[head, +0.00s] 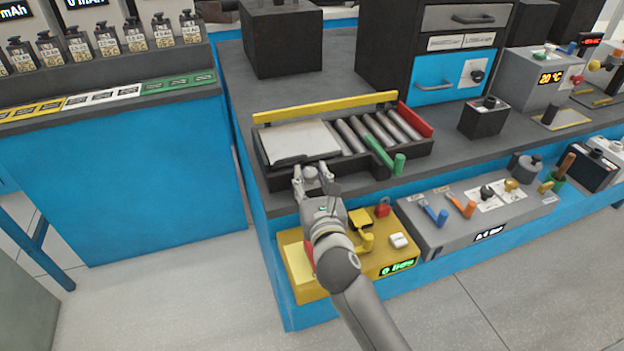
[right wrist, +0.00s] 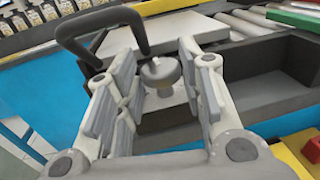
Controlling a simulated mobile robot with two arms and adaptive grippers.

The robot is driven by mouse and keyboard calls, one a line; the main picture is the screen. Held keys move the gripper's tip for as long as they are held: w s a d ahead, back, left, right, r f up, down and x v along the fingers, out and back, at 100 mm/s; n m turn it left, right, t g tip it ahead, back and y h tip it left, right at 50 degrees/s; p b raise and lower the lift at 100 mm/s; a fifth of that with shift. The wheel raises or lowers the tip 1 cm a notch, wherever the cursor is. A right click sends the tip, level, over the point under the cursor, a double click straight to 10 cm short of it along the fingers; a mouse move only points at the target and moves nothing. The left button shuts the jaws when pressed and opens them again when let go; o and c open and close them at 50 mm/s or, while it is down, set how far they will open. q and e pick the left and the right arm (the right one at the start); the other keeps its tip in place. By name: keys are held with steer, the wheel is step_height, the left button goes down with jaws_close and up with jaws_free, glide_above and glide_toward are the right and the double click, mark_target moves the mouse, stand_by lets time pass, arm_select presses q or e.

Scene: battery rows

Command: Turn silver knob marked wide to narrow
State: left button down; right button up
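The silver knob (head: 311,172) sits on the front of the dark roller tray (head: 362,167), below its pale plate (head: 298,142). In the right wrist view the round grey knob (right wrist: 161,72) shows between my fingers. My right gripper (head: 312,180) is open, with one finger on each side of the knob. In the right wrist view the gripper (right wrist: 163,85) shows a gap on both sides of the knob, and I see no clear contact. No wide or narrow marking is legible. My left gripper is not in view.
A dark bent handle (right wrist: 100,22) stands close to the left finger in the right wrist view. A green lever (head: 385,150) lies across the rollers. A yellow box (head: 300,285) with a switch and buttons is below my right arm. A grey lever panel (head: 470,215) stands to its right.

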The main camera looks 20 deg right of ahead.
steer(key=shift+o, duration=1.2)
steer(key=s+a, duration=0.1)
steer(key=s, duration=1.1)
steer(key=shift+a, duration=0.15)
